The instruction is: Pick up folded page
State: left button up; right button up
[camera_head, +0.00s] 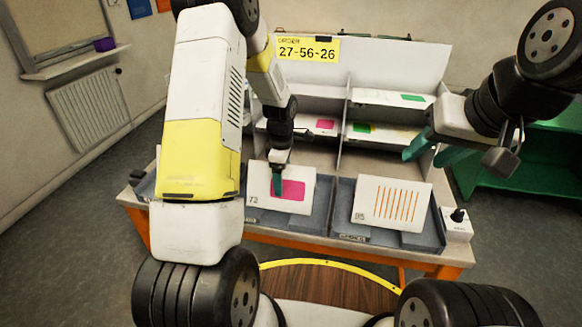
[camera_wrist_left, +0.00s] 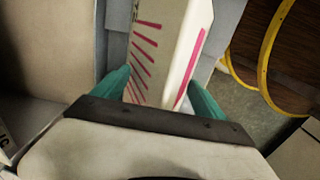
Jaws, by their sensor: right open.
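A white folded page (camera_head: 305,186) with a pink rectangle and the number 72 stands in the left grey tray. My left gripper (camera_head: 279,180) is at its upper edge, with a teal finger in front of the page. In the left wrist view the folded page (camera_wrist_left: 165,60) is between the teal fingers of my left gripper (camera_wrist_left: 160,92), with pink stripes on one face; whether they grip it is unclear. A second folded page (camera_head: 392,203), numbered 95 with orange stripes, stands in the right tray. My right gripper (camera_head: 430,150) is open and empty, above and right of that page.
A divided shelf behind the trays holds a pink-marked page (camera_head: 325,124) and green-marked pages (camera_head: 412,97). A white box with a black knob (camera_head: 457,225) stands at the right table end. A green unit (camera_head: 540,160) is farther right.

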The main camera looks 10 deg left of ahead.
pick_arm(q)
jog(key=c, duration=1.6)
jog(key=shift+r, duration=0.1)
